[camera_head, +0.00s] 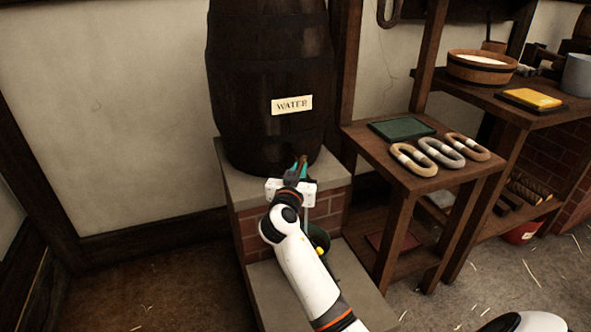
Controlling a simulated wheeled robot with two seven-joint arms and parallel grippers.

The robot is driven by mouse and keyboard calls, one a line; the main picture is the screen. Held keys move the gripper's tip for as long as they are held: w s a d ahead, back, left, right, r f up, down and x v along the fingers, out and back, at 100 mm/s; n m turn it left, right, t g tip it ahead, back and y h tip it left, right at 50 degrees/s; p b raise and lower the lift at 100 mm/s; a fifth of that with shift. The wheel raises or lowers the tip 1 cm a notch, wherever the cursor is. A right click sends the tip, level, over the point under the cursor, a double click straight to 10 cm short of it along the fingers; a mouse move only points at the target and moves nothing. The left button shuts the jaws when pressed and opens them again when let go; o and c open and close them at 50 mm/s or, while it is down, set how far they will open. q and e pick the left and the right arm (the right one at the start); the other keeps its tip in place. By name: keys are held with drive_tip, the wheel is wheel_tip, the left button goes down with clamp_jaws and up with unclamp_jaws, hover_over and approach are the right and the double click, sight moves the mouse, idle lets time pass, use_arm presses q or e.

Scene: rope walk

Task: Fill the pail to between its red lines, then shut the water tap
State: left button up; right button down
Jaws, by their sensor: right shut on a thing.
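The dark wooden barrel (266,75) with a "WATER" label (292,105) stands on a brick-and-stone ledge. My right gripper (300,169) is at the barrel's lower front, its teal fingers shut on a small brownish part, apparently the tap handle (303,160). The rest of the tap is hidden by the gripper. A thin pale vertical streak, perhaps water, shows just under my gripper. A dark green pail (319,236) stands below on the lower step, mostly hidden behind my right arm. Its red lines and water level cannot be seen. My left gripper is not in view.
A wooden stand to the right holds a green tray (401,128) and several rope loops (440,152). Further right, a shelf bears a wooden tub (481,68) and a yellow block (531,97). A red bucket (522,233) sits beneath. The floor at left is clear.

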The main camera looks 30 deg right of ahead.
drive_tip(key=shift+s+d+r+n+t+y+p, duration=0.1)
drive_tip(key=shift+s+d+n+t+y+p, duration=0.1)
drive_tip(key=shift+n+t+y, duration=0.15)
drive_tip(key=shift+s+d+r+n+t+y+p, duration=0.1)
drive_tip(key=shift+n+t+y+p, duration=0.15)
drive_tip(key=shift+t+y, duration=0.1)
use_arm(q)
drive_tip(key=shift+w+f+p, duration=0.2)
drive_tip(key=shift+p, duration=0.25)
use_arm(e)
drive_tip(key=shift+f+n+t+y, duration=0.25)
drive_tip(key=shift+n+t+y, duration=0.45)
drive_tip(key=shift+y, duration=0.2)
drive_tip(key=c, duration=1.4)
unclamp_jaws()
drive_tip(key=shift+d, duration=0.1)
